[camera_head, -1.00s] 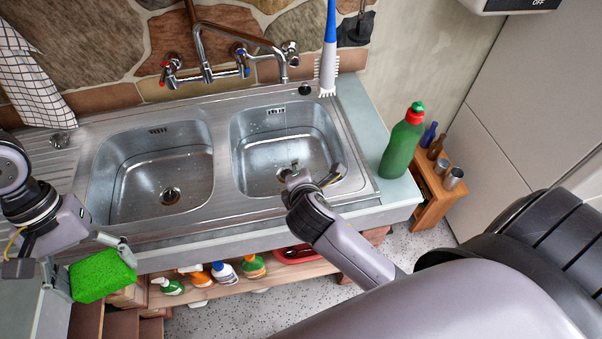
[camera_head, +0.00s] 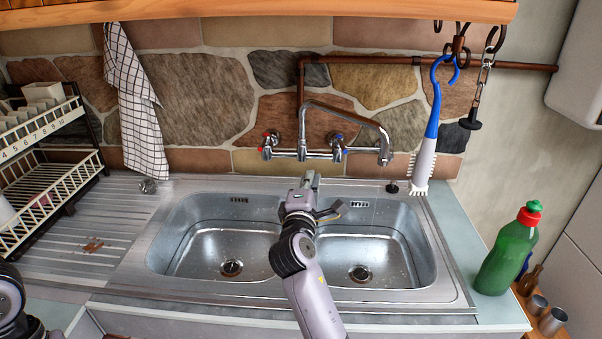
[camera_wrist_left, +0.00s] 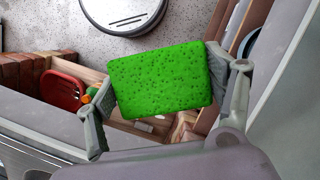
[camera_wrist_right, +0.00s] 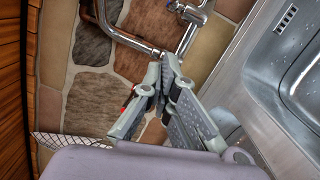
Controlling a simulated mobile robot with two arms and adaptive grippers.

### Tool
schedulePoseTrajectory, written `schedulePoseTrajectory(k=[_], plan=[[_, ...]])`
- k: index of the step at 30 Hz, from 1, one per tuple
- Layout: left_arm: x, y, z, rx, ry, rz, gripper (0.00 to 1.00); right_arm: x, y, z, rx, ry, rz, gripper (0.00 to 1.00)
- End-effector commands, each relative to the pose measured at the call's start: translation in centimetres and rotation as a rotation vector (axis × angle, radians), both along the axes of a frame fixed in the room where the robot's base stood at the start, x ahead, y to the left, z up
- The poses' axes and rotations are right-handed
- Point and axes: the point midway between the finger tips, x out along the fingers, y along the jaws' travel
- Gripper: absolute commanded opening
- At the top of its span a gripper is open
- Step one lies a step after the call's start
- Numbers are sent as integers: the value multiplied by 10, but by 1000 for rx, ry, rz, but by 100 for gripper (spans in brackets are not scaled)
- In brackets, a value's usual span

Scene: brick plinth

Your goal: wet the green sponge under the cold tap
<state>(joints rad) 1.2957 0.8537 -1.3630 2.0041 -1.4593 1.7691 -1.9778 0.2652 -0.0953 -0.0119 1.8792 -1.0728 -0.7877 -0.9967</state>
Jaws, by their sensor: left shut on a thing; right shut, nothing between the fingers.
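My left gripper (camera_wrist_left: 162,80) is shut on the green sponge (camera_wrist_left: 160,85), which hangs clear of the sink in the left wrist view. Both are outside the head view. My right gripper (camera_head: 310,178) is shut and empty, in front of the wall taps over the divider between the basins; it also shows in the right wrist view (camera_wrist_right: 168,62). The cold tap (camera_head: 338,142), marked blue, is just above and right of it, apart. The hot tap (camera_head: 268,147), marked red, is to the left. The spout (camera_head: 385,155) points over the right basin (camera_head: 400,245).
A brush (camera_head: 428,130) hangs right of the spout. A green bottle (camera_head: 508,255) stands on the right counter. A dish rack (camera_head: 50,170) and checkered towel (camera_head: 135,100) are at the left. A wooden shelf (camera_head: 250,13) crosses above the taps.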

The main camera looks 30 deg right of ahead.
Motion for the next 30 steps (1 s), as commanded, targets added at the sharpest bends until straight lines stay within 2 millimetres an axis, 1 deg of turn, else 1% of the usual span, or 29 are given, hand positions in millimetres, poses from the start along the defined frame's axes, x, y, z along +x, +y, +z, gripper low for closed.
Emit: schedulePoseTrajectory(k=[5, 15, 17, 18, 22, 26, 30], plan=[[0, 0, 7, 0, -1, 0, 54, 17, -13, 5, -4, -3, -3, 0], [0, 0, 20, 0, 0, 0, 54, 74, -56, 9, -3, -1, -3, 0], [0, 0, 22, 0, 0, 0, 54, 81, -63, 10, -2, -3, -2, 0], [0, 0, 31, 0, -1, 0, 54, 75, -70, 13, -2, -1, -4, 0], [0, 0, 39, 0, 0, 0, 54, 68, -85, 15, -1, -1, -2, 0], [0, 0, 42, 0, 0, 0, 54, 64, -93, 15, -1, -2, -1, 0], [0, 0, 42, 0, 0, 0, 54, 63, -96, 14, 0, -2, -1, 0]])
